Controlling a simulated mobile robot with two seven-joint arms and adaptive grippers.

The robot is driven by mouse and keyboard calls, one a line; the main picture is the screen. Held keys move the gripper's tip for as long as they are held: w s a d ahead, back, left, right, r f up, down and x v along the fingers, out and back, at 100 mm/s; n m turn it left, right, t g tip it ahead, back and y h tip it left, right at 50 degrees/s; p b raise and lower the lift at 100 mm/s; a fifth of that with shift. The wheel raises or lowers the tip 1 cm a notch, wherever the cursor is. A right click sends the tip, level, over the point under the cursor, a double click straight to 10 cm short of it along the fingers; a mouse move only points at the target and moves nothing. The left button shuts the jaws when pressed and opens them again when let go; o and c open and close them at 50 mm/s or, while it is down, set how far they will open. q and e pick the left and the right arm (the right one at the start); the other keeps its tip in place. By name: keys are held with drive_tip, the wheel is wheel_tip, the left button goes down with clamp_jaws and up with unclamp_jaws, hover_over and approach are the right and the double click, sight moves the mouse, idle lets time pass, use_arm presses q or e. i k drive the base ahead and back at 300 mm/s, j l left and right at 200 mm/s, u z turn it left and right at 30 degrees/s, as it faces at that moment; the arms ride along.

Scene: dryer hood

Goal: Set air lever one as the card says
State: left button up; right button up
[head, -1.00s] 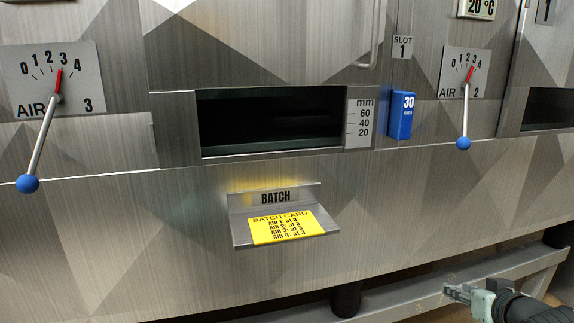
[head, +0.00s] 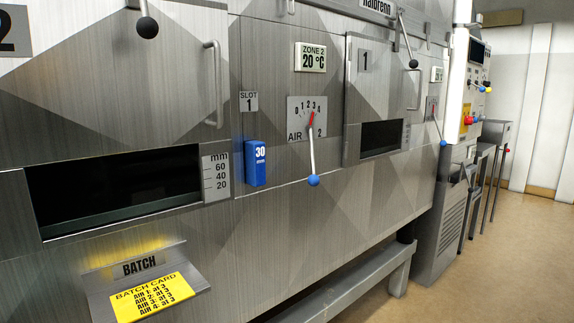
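The yellow batch card (head: 152,298) lies on the BATCH ledge at the lower left. It reads AIR 1: at 3, AIR 2: at 3, AIR 3: at 3, AIR 4: at 3. The AIR 2 lever (head: 312,155) has a blue ball hanging down, and its red pointer stands near 3 on its dial (head: 300,125). Further right along the hood, another blue-ball lever (head: 443,142) shows edge-on beside a small dial (head: 431,108). Its label and setting are too small to read, so I cannot tell if it is air lever one. Neither gripper shows.
A blue 30 mm block (head: 255,163) sits under the SLOT 1 label. Black-ball handles (head: 147,27) and (head: 414,63) hang from the hood doors. A low grey rail (head: 350,290) runs along the hood's foot. The floor (head: 500,250) to the right is clear.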

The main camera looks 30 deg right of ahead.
sight(443, 142)
drive_tip(key=z, duration=1.75)
drive_tip(key=j, duration=0.05)
